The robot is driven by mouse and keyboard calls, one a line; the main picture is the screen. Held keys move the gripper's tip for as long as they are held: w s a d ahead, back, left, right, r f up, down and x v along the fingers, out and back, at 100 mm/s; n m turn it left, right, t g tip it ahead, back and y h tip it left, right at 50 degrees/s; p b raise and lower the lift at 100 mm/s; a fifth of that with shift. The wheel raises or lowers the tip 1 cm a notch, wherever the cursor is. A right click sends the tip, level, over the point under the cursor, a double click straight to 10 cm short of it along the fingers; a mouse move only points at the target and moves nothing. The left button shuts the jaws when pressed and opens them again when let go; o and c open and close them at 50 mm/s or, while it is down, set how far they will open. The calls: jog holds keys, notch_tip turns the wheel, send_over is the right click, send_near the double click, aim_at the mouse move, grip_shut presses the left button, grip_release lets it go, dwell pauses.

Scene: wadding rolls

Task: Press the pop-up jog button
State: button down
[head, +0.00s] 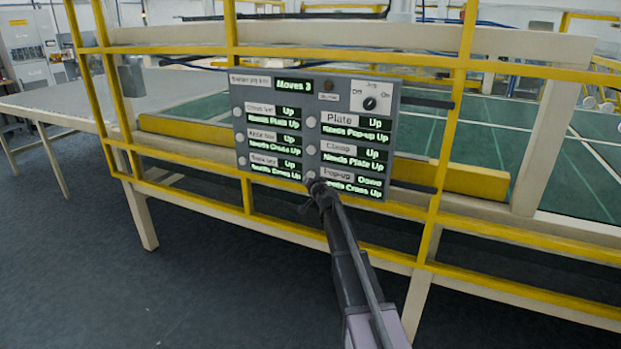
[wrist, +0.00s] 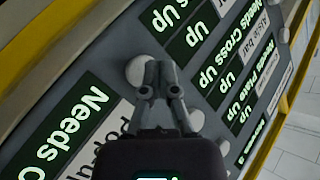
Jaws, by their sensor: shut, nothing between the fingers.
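The grey control panel (head: 240,180) hangs on the yellow rail. The pop-up row is at its lower right, its display (head: 368,182) reading "Down" with "Needs Cross Up" below. The pale round pop-up button (head: 310,175) is left of that label, partly hidden by my gripper. My gripper (head: 318,184) is shut and empty, its tips at the button's lower edge in the head view. In the wrist view the closed tips (wrist: 163,68) overlap the edge of the pop-up button (wrist: 137,70); I cannot tell whether they touch it. The pop-up label (wrist: 108,128) is beside them.
The clamp button (head: 311,150) is just above; it shows beside my fingers in the wrist view (wrist: 197,120). The plate button (head: 311,122) is higher. A jog knob (head: 370,103) is at top right. Yellow rails (head: 451,130) frame the panel. Open floor (head: 200,280) lies in front.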

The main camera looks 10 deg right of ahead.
jog(key=shift+s, duration=0.1)
jog(key=shift+s+a, duration=0.75)
jog(key=shift+s, duration=0.25)
jog(key=shift+s+a, duration=0.7)
jog(key=shift+s, duration=0.25)
jog(key=s+a+f+n+g+y+p, duration=0.1)
jog(key=s+a+f+n+g+p, duration=0.15)
jog(key=s, duration=0.35)
jog(key=s+a+f+n+g+p, duration=0.1)
jog(key=s+g, duration=0.2)
jog(key=s, duration=0.3)
jog(key=s+a+f+n+g+y+p, duration=0.1)
jog(key=s+a+f+n+g, duration=0.1)
jog(key=s, duration=0.5)
jog(key=s+d+f+g+h+p, duration=0.1)
jog(key=s+g, duration=0.3)
jog(key=s, duration=0.8)
jog(key=s+d+f+g+h+p, duration=0.1)
jog(key=s+d+g+h+p, duration=0.2)
jog(key=s, duration=0.9)
jog(key=shift+s+d+g+h, duration=0.25)
jog(key=shift+d+g+h, duration=0.05)
jog(key=shift+d+g, duration=0.5)
dwell(0.9)
